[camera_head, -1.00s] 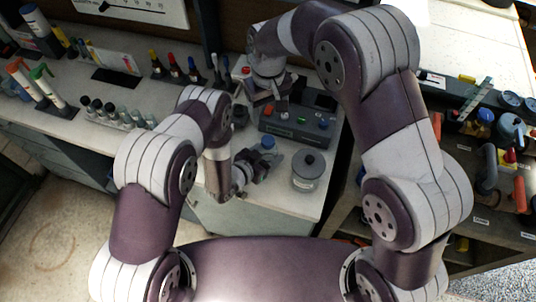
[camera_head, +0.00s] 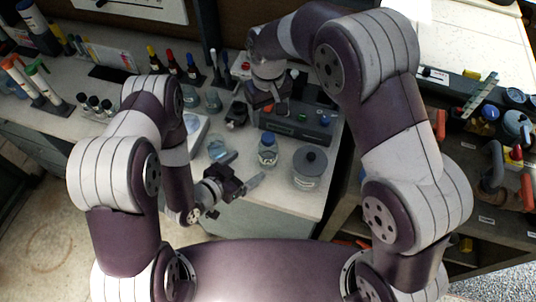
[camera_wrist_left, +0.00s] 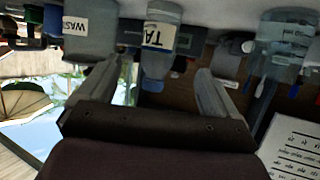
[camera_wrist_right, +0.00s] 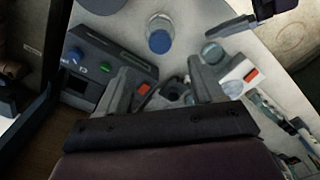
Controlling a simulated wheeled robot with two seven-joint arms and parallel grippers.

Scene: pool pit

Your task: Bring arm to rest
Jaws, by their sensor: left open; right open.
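My left gripper (camera_head: 238,190) is open and empty, low over the front edge of the bench in the head view. In the left wrist view its two jaws (camera_wrist_left: 160,78) are apart, with a labelled bottle (camera_wrist_left: 162,28) beyond them and nothing held. My right gripper (camera_head: 270,100) is at the back of the bench, beside the grey control box, and partly hidden by its own wrist. In the right wrist view its jaws (camera_wrist_right: 162,88) are apart, with nothing clearly held between them.
The control box (camera_head: 297,124) is farther back. Open floor (camera_head: 45,225) shows lower left.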

